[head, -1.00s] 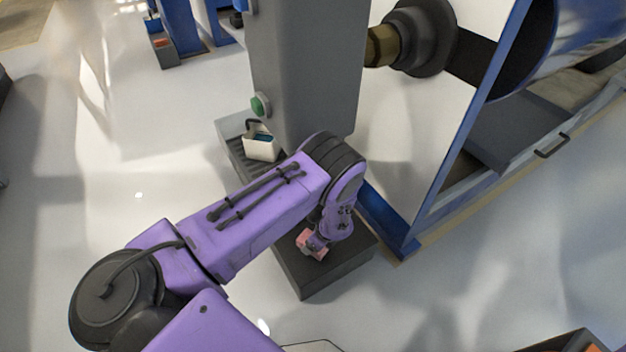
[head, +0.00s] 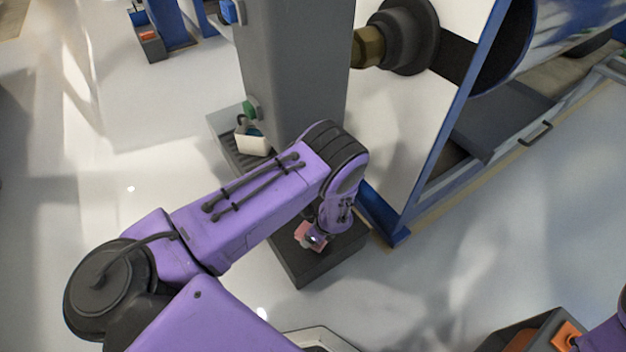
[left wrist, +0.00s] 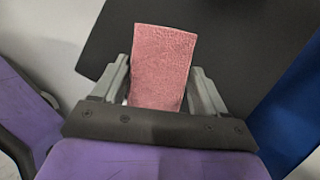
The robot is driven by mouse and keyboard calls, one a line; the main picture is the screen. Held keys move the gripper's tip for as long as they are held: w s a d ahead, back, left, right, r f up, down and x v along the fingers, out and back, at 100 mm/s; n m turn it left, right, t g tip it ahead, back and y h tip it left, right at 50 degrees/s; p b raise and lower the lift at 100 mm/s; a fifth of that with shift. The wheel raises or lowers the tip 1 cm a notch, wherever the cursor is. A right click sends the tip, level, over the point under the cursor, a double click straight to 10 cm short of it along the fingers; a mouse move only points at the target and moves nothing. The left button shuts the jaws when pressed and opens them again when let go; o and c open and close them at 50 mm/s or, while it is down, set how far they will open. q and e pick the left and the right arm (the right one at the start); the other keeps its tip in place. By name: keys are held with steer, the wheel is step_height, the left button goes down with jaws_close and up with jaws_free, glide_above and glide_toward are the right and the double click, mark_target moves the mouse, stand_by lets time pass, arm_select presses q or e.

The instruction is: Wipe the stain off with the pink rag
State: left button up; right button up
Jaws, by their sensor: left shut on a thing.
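The pink rag (head: 303,235) is held in my left gripper (head: 316,240), low over the top of a dark grey base block (head: 298,268) at the foot of the grey column. In the left wrist view the rag (left wrist: 163,62) stands up between the two grey fingers of the left gripper (left wrist: 160,76), which are shut on it. The dark surface (left wrist: 238,42) lies behind it. I cannot tell if the rag touches the block. No stain can be made out in either view. My right gripper is out of view; only a bit of the right arm shows at the lower right.
The grey column (head: 296,75) stands right behind my left arm. A blue-edged machine frame (head: 398,228) is close on the right. A white container (head: 252,142) sits on the block's far end. A dark bin with an orange thing (head: 566,334) is at lower right. Open floor lies left.

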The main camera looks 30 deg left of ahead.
arm_select(q)
steer(key=shift+r+p, duration=0.35)
steer(key=shift+r, duration=0.55)
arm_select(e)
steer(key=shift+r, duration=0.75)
arm_select(q)
step_height(320, 180, up, 3)
steer(key=p, duration=0.2)
steer(key=shift+r+p, duration=0.15)
steer(key=shift+p, duration=0.25)
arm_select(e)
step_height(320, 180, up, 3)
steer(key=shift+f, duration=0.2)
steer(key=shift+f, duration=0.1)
